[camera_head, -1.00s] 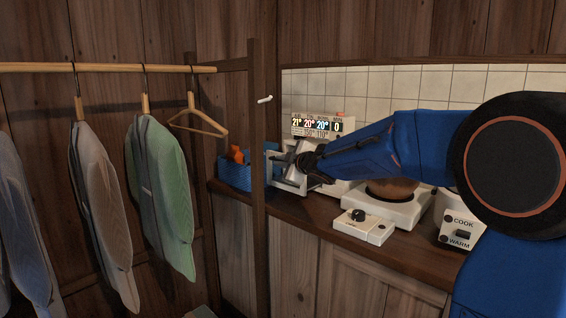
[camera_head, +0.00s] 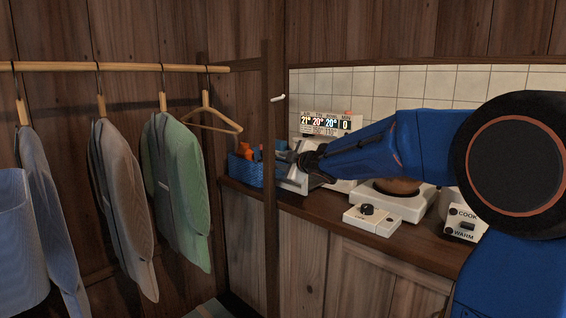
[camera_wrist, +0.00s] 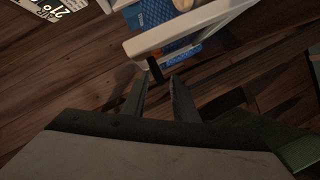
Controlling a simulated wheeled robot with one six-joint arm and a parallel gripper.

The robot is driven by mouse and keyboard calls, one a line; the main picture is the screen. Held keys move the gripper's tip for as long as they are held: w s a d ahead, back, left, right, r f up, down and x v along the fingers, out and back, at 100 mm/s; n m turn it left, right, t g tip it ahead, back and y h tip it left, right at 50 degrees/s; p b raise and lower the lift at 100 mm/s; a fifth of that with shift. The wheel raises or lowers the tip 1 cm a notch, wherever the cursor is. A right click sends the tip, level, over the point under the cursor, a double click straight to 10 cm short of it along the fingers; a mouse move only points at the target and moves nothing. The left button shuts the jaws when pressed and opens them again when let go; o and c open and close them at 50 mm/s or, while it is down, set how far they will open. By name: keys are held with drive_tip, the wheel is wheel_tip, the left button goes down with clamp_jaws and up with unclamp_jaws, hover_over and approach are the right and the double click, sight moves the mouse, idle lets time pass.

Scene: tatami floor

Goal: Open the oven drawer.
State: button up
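My gripper (camera_head: 288,157) reaches left over the dark counter, at a pale grey and white appliance part (camera_head: 296,181); the arm hides much of what stands behind it. In the wrist view, my two dark fingers (camera_wrist: 162,84) are apart with nothing visible between them. Just beyond their tips is a pale frame (camera_wrist: 195,30) with a short dark piece (camera_wrist: 155,70) on its near edge. Whether the fingers touch it, I cannot tell. I cannot make out for certain which part is the oven drawer.
A blue basket (camera_head: 243,172) with orange items stands left of the gripper. A wooden post (camera_head: 269,215) rises before the counter. Clothes (camera_head: 180,185) hang at left. A white switch box (camera_head: 370,219), a scale-like device (camera_head: 400,203) and a cooker (camera_head: 463,222) are right.

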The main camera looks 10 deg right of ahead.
drive_tip(key=v, duration=1.7)
drive_tip(key=shift+s, duration=0.2)
drive_tip(key=shift+r, duration=0.15)
